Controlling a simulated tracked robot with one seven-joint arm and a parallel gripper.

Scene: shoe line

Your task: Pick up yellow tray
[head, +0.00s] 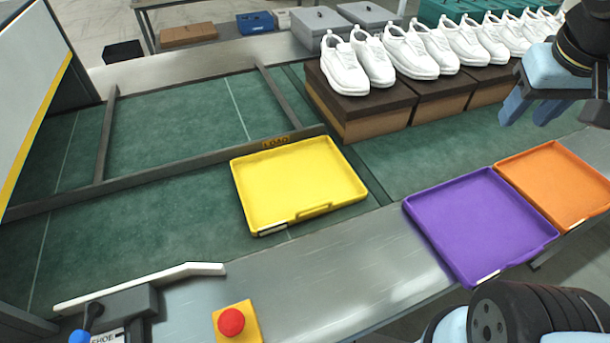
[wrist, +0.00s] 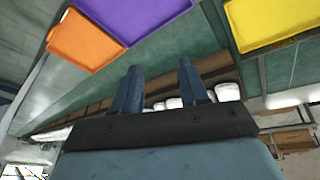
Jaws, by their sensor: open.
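The yellow tray (head: 298,182) lies flat and empty on the green surface, near the middle of the head view. Its near edge is by the metal rim, and a dark bar with a label runs along its far side. It also shows at the top right of the wrist view (wrist: 275,20). My gripper (head: 530,112) is at the upper right of the head view, above the line and well to the right of the yellow tray. In the wrist view its two blue fingers (wrist: 160,80) are apart with nothing between them.
A purple tray (head: 480,225) and an orange tray (head: 558,185) lie to the right of the yellow tray. White shoes (head: 410,50) stand on brown boxes (head: 360,105) behind. A red button (head: 231,321) on a yellow base and a pale lever (head: 140,287) are at the near left.

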